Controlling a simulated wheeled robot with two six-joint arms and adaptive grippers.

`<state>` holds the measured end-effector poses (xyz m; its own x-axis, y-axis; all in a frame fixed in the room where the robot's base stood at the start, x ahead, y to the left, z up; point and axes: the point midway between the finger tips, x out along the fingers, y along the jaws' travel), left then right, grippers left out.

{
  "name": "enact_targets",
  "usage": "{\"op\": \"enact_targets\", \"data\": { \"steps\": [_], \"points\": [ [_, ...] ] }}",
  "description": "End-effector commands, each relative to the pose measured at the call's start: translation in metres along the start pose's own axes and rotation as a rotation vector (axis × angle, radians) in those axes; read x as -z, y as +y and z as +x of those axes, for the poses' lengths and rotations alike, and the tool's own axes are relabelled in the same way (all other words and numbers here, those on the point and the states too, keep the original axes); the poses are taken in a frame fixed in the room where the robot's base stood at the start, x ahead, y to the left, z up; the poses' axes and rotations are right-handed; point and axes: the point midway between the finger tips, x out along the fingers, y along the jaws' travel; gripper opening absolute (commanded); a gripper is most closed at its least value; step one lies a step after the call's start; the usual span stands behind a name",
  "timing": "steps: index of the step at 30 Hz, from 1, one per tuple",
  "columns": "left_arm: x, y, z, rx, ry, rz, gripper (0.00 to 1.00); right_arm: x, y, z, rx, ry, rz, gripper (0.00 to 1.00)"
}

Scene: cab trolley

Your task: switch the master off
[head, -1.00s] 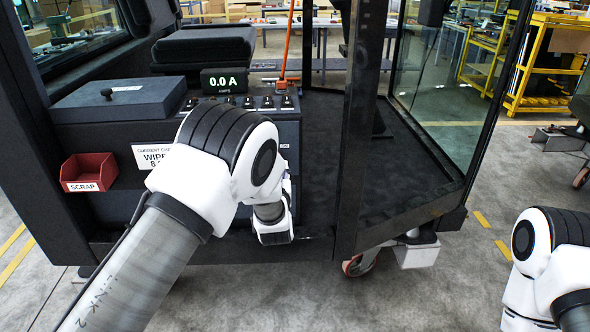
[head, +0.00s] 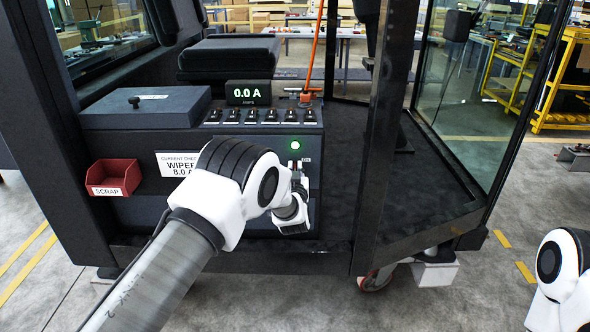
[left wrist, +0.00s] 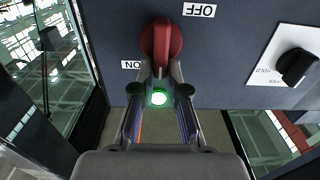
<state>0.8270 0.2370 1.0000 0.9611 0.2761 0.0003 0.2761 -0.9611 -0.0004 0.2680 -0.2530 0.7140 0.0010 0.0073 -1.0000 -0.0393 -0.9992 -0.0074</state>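The master switch is a red rotary handle (left wrist: 161,42) on the dark panel, seen in the left wrist view, which shows it upside down. It stands between an ON label (left wrist: 131,64) and an OFF label (left wrist: 199,9), its grip lined up vertically in the picture. A green lamp (left wrist: 159,98) is lit; it also glows in the head view (head: 295,146). My left gripper (left wrist: 161,72) is open, its fingertips apart on either side of the handle's near end; contact cannot be told. In the head view the left gripper (head: 298,186) is at the panel, partly covering the switch. My right gripper is out of view.
A display (head: 248,92) reads 0.0 A above a row of small switches (head: 262,116). A black knob (left wrist: 298,66) sits beside the master switch. A red scrap bin (head: 113,178) hangs at left. A dark cab post (head: 381,150) stands just right of the panel.

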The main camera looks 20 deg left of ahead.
Motion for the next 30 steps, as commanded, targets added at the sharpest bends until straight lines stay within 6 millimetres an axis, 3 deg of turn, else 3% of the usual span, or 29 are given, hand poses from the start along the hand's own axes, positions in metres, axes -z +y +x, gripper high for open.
{"op": "enact_targets", "data": {
  "steps": [14, 30],
  "points": [
    [-0.002, -0.003, 0.000, 0.000, 0.002, -0.099, 0.00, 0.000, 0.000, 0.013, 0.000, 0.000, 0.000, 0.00],
    [-0.008, -0.014, 0.000, 0.000, 0.003, -0.558, 0.00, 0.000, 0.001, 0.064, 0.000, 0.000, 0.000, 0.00]
  ]
}}
